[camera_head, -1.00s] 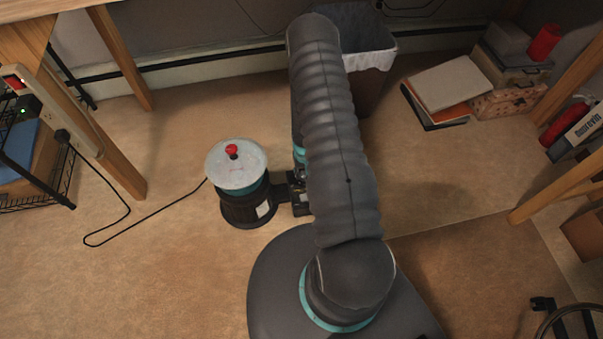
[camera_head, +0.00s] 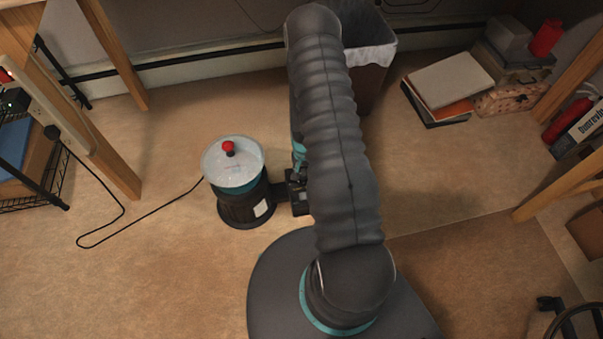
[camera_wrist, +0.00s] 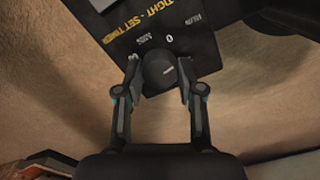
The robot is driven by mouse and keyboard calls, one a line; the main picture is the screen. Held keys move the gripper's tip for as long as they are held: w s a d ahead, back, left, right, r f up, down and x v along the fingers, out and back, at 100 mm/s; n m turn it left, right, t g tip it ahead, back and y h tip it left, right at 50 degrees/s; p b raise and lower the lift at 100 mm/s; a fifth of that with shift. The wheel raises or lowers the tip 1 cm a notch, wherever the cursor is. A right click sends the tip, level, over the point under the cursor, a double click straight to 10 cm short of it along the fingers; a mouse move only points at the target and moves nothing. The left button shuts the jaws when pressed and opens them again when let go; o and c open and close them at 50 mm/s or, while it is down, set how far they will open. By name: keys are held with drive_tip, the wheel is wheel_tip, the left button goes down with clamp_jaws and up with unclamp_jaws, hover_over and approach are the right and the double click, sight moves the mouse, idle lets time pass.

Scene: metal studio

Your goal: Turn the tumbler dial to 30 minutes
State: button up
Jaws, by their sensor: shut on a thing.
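The tumbler (camera_head: 235,208) is a dark round drum with a clear lid and a red knob on top, upright on the floor left of my arm. Its black timer box (camera_head: 299,198) sits at its right side, partly behind my arm. In the wrist view the dial (camera_wrist: 158,72) is a dark round knob on the box face, below a printed 0 and yellow lettering. A small light mark shows right of its centre; I cannot read the setting. My gripper (camera_wrist: 158,68) is shut on the dial, one finger on each side. The head view hides my gripper behind the arm.
A bin (camera_head: 370,75) with a white liner stands behind my arm. Books (camera_head: 447,85) and boxes lie at the back right. A black cord (camera_head: 125,225) runs from the tumbler to the left. A wooden leg (camera_head: 115,155) stands left; open floor lies front left.

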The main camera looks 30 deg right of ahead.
drive_tip(key=m+b, duration=0.1)
drive_tip(key=m, duration=0.1)
drive_tip(key=m+b, duration=0.1)
drive_tip(key=m, duration=0.2)
drive_tip(key=shift+w+a+f+m+b, duration=0.1)
drive_tip(key=shift+w+m+b, duration=0.2)
drive_tip(key=shift+w+b, duration=0.1)
drive_tip(key=m+b, duration=0.2)
drive_tip(key=m, duration=0.3)
drive_tip(key=m+b, duration=0.2)
drive_tip(key=m, duration=0.7)
drive_tip(key=m+b, duration=0.1)
drive_tip(key=m, duration=0.1)
drive_tip(key=shift+d, duration=0.25)
drive_tip(key=shift+r+m, duration=0.2)
drive_tip(key=shift+m, duration=0.2)
drive_tip(key=o, duration=1.1)
drive_tip(key=shift+o, duration=0.2)
drive_tip(key=shift+s, duration=0.15)
drive_tip(key=shift+a, duration=0.15)
